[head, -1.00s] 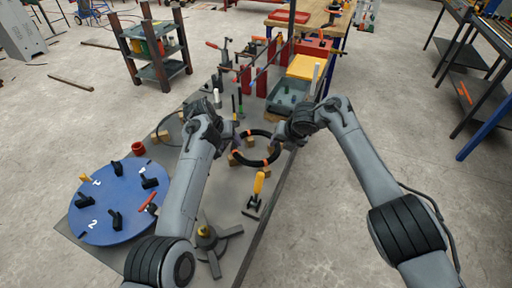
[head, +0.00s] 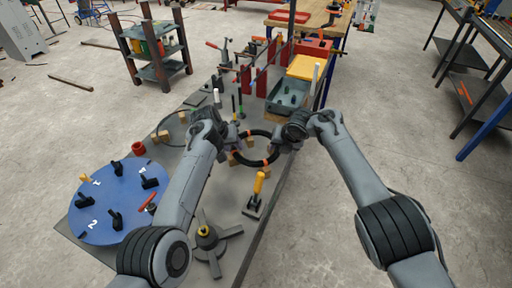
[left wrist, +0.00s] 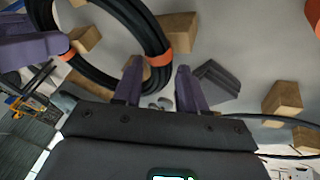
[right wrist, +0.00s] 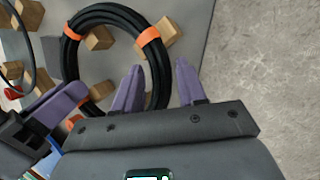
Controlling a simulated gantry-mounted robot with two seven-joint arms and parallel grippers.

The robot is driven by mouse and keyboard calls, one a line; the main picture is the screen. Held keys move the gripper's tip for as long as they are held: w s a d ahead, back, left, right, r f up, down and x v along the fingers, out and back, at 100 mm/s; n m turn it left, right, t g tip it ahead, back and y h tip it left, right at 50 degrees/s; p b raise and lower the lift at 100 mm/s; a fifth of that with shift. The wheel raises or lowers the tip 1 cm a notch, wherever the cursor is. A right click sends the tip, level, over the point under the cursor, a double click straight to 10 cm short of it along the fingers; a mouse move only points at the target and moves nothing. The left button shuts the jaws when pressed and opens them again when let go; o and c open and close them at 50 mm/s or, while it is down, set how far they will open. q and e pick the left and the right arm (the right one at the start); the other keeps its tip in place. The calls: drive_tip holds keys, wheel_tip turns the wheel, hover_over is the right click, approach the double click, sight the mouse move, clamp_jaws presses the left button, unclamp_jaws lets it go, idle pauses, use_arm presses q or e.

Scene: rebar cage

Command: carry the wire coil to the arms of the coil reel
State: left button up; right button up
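The wire coil (head: 272,156) is a black ring with orange bands, resting on wooden blocks on the bench. My left gripper (head: 237,136) is at its left-back side, and my right gripper (head: 281,142) is at its right-back side. In the left wrist view, the open fingers (left wrist: 158,82) have the coil (left wrist: 130,22) running toward the gap between them. In the right wrist view, the open fingers (right wrist: 158,82) stand either side of the coil (right wrist: 152,58). Contact is unclear. The coil reel (head: 207,241), with grey arms and a yellow hub top, stands at the front.
A blue numbered disc (head: 112,205) with black clamps lies at front left. A yellow-handled tool (head: 257,190) stands between the coil and the reel. Red uprights (head: 262,82) and a grey bin (head: 288,95) stand behind the coil. A red cup (head: 138,148) is left of it.

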use_arm(q)
clamp_jaws()
use_arm(e)
clamp_jaws()
use_arm(q)
drive_tip(key=shift+r, duration=0.1)
use_arm(e)
drive_tip(key=shift+w+r, duration=0.1)
idle(0.7)
